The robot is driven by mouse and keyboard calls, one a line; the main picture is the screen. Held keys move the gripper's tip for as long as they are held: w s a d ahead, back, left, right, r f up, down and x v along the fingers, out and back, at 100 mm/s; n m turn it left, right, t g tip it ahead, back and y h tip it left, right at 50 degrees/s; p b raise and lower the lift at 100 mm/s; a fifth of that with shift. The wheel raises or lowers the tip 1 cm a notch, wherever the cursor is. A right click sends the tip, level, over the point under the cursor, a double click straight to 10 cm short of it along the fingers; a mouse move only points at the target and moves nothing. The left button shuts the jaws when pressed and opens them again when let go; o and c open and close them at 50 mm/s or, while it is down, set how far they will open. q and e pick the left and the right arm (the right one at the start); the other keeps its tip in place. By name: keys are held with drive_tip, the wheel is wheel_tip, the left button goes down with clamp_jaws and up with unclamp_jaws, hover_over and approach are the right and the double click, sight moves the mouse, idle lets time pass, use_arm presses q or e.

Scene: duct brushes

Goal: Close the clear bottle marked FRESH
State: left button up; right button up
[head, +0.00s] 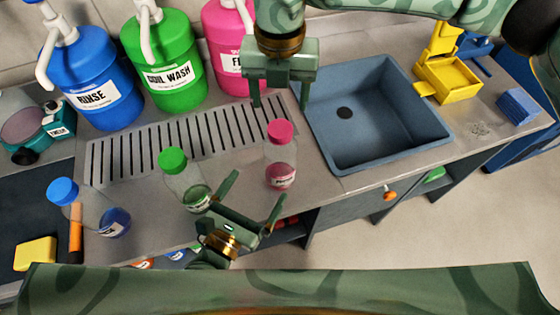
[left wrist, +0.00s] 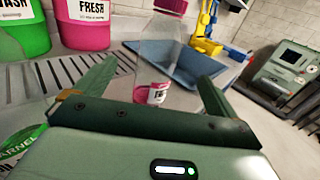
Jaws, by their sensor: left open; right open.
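The clear bottle with a pink cap and pink liquid (head: 281,168) stands upright on the counter between the drain grille and the sink. Its pink cap (head: 280,131) sits at the bottle's top; I cannot tell whether it is tight. The bottle also shows in the left wrist view (left wrist: 153,62), beyond and between the fingers; its small label is unreadable. My left gripper (head: 252,192) is open and empty, low and left of the bottle, fingers pointing toward it. My right gripper (head: 280,106) is open and empty, pointing down, just above the pink cap in the head view.
A green-capped bottle (head: 186,182) stands close left of my left gripper, and a blue-capped bottle (head: 90,208) farther left. Big blue (head: 88,65), green (head: 160,45) and pink (head: 222,50) jugs line the back. The blue sink (head: 440,128) lies right, beside a yellow holder (head: 447,75).

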sight(281, 148)
use_arm(q)
drive_tip(key=x, duration=1.2)
drive_tip(key=shift+w+d, duration=0.1)
drive_tip(key=shift+w, duration=0.05)
